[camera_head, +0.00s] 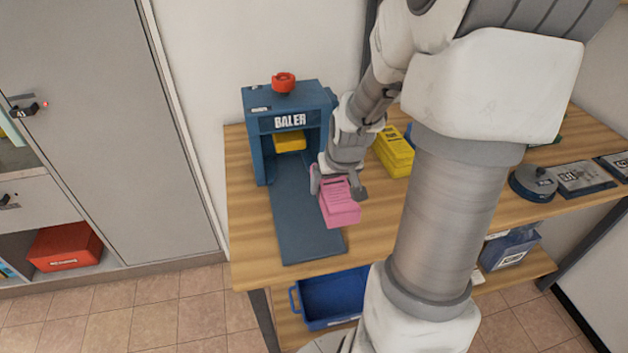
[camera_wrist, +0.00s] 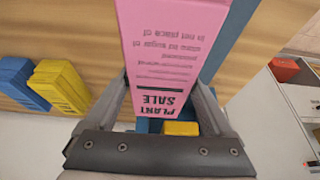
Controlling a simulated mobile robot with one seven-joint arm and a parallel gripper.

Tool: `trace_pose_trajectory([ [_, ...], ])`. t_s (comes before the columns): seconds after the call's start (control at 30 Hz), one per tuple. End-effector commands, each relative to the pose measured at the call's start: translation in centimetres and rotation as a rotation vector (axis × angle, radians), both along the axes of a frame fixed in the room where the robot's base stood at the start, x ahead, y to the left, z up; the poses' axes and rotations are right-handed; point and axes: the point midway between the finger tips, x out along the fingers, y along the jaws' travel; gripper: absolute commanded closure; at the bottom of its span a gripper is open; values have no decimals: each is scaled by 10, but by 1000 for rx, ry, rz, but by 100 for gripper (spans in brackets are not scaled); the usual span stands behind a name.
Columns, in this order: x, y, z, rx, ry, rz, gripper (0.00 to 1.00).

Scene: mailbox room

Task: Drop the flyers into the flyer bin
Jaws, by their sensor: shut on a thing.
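My gripper (camera_head: 338,187) is shut on a pink stack of flyers (camera_head: 340,212) and holds it over the right edge of the baler's blue bed. In the wrist view the pink flyers (camera_wrist: 172,50) read "PLANT SALE" and sit between the two fingers (camera_wrist: 165,105). I cannot tell from the head view whether the stack touches the bed. A blue open bin (camera_head: 332,297) stands on the lower shelf under the table's front edge; its label is too small to read. A second blue bin (camera_head: 510,248) with a label stands lower right. I cannot tell which is the flyer bin.
The blue baler (camera_head: 288,100), with a red knob on top and a yellow block (camera_head: 290,139) inside, stands behind the flyers. A yellow stack (camera_head: 394,152) lies right of my gripper; a blue stack (camera_wrist: 18,82) is beside it. The table's front left is clear.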

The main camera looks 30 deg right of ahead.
Motion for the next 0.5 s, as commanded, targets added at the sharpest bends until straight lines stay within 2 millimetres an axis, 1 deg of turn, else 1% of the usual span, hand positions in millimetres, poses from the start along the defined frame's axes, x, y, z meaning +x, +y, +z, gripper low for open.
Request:
trace_pose_trajectory([
  [0.03, -5, -7, 10, -1, -2, -7, 100],
  [0.2, -18, -21, 20, -1, -3, -4, 100],
  [0.3, -24, -27, 24, -1, -2, -4, 100],
  [0.5, -30, -34, 28, -1, -1, -1, 100],
])
